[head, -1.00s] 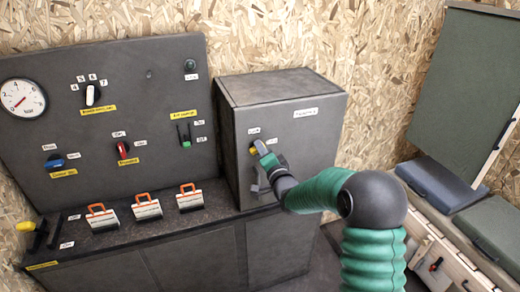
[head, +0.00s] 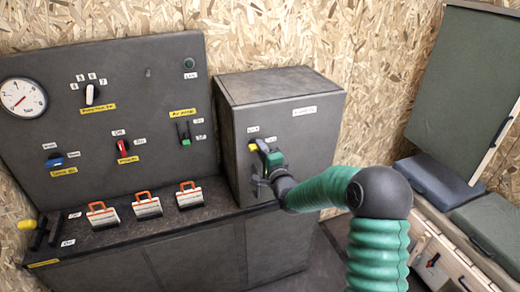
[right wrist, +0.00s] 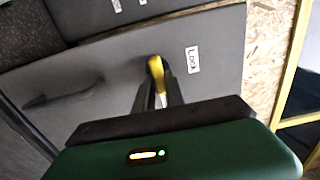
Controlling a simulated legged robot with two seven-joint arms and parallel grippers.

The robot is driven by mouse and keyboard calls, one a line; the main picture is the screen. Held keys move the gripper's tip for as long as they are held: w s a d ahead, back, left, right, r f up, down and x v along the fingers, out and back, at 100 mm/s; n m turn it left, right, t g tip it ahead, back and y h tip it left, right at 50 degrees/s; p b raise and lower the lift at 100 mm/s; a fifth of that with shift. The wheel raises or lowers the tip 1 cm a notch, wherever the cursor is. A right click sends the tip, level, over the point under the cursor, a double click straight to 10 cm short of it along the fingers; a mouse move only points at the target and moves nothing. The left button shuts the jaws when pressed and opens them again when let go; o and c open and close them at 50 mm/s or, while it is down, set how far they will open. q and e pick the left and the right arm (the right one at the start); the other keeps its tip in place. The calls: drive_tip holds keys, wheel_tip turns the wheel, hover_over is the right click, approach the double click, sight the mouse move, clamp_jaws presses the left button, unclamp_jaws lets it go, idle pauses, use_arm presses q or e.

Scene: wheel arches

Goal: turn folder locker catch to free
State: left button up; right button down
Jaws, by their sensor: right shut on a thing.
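The folder locker (head: 300,140) is a dark grey box on the right end of the counter, with a white label high on its front. Its yellow catch (head: 253,147) is near the left edge of that front. In the right wrist view the yellow catch (right wrist: 155,70) stands between my fingertips, beside a label reading "Lock". My right gripper (head: 262,147) is shut on the catch; in the right wrist view the fingers (right wrist: 157,95) hide its lower part. My left gripper is not in view.
A grey control panel (head: 110,130) with a gauge, knobs and switches stands to the left. Several orange-handled clips (head: 147,206) lie on the counter below it. A green case with a raised lid (head: 460,90) is at the right.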

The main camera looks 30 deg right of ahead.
drive_tip(key=shift+s+d+f, duration=0.1)
drive_tip(key=shift+d+f, duration=0.05)
drive_tip(key=shift+d, duration=0.05)
drive_tip(key=c, duration=1.7)
unclamp_jaws()
drive_tip(key=o, duration=0.3)
drive_tip(key=shift+d, duration=0.15)
drive_tip(key=v, duration=1.6)
drive_tip(key=shift+s, duration=0.3)
